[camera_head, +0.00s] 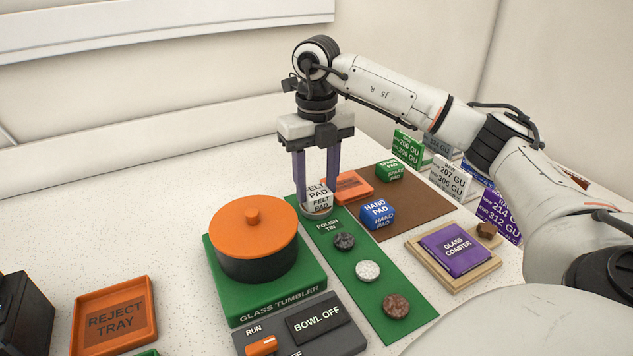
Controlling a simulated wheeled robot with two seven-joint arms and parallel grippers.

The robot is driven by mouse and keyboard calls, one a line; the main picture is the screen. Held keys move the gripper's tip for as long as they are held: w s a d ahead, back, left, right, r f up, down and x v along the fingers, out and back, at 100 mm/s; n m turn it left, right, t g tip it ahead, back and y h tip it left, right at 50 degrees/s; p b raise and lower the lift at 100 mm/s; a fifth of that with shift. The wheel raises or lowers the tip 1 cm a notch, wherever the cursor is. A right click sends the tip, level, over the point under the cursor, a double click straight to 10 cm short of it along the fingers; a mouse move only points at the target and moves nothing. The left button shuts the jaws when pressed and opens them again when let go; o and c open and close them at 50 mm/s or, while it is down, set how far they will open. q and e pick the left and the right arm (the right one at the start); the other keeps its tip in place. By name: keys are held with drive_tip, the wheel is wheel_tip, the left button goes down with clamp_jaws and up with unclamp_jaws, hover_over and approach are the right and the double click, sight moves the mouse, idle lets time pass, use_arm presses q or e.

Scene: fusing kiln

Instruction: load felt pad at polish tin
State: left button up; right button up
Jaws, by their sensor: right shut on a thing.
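The felt pad (319,197) is a light grey block with "FELT PAD" lettering. My right gripper (317,186) points straight down and is shut on it, one purple finger on each side. The pad is at the far end of the green strip (386,272), right behind the "POLISH TIN" label (328,227). A pale round rim, likely the polish tin (317,214), shows just under the pad; the pad hides most of it. I cannot tell whether the pad touches it. My left gripper is not in view.
A tumbler with an orange lid (253,226) stands close to the left. A blue hand pad (377,214) and a green pad (389,170) sit on the brown mat (420,208). An orange reject tray (150,312) is front left.

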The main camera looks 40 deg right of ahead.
sight(317, 191)
drive_tip(key=shift+f, duration=0.15)
drive_tip(key=shift+r+p, duration=0.8)
drive_tip(key=shift+r, duration=0.05)
wheel_tip(317, 191, up, 6)
drive_tip(key=p, duration=0.5)
drive_tip(key=shift+f, duration=0.2)
